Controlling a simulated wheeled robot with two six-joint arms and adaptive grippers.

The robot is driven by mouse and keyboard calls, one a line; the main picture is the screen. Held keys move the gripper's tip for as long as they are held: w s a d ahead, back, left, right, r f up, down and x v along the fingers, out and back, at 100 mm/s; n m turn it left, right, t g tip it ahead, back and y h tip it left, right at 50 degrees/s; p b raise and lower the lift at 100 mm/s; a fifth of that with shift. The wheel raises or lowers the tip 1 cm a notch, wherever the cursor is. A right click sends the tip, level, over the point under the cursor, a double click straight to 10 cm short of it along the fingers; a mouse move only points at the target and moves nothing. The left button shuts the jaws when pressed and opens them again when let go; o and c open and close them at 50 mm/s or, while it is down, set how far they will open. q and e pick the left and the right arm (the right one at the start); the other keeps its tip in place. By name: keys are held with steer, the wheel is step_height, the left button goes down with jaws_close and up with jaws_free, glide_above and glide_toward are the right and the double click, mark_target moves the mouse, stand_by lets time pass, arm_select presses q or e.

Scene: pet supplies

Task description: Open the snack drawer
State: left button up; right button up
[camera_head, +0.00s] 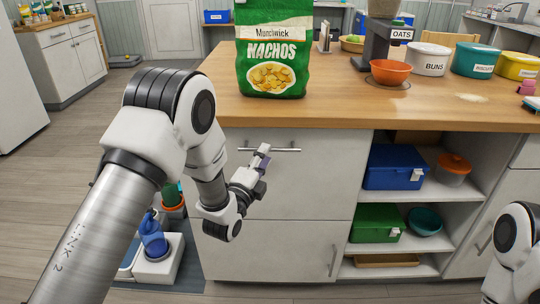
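The drawer (310,185) has a pale front directly under the wooden counter, above another pale front. It looks closed, flush with the cabinet. Its metal bar handle (286,150) runs horizontally near the top edge. My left gripper (263,153) is at the left part of this handle, its fingers overlapping the bar in the view. I cannot tell whether the fingers touch the bar or are closed on it. My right arm shows only as a part at the lower right edge, and its gripper is out of view.
A green nachos bag (273,55) stands on the counter (330,112) above the drawer. An orange bowl (389,72) and several canisters stand to the right. Open shelves right of the drawer hold a blue box (393,168) and a green box (375,224). A blue-and-white dispenser (153,240) stands on the floor at left.

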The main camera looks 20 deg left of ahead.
mark_target(271, 141)
arm_select(q)
steer(key=x, duration=0.3)
steer(key=shift+w+a+f, duration=0.1)
steer(key=shift+w+f, duration=0.05)
steer(key=shift+f, duration=0.15)
steer(key=shift+w+r, duration=0.15)
steer(key=shift+w, duration=0.15)
jaws_close()
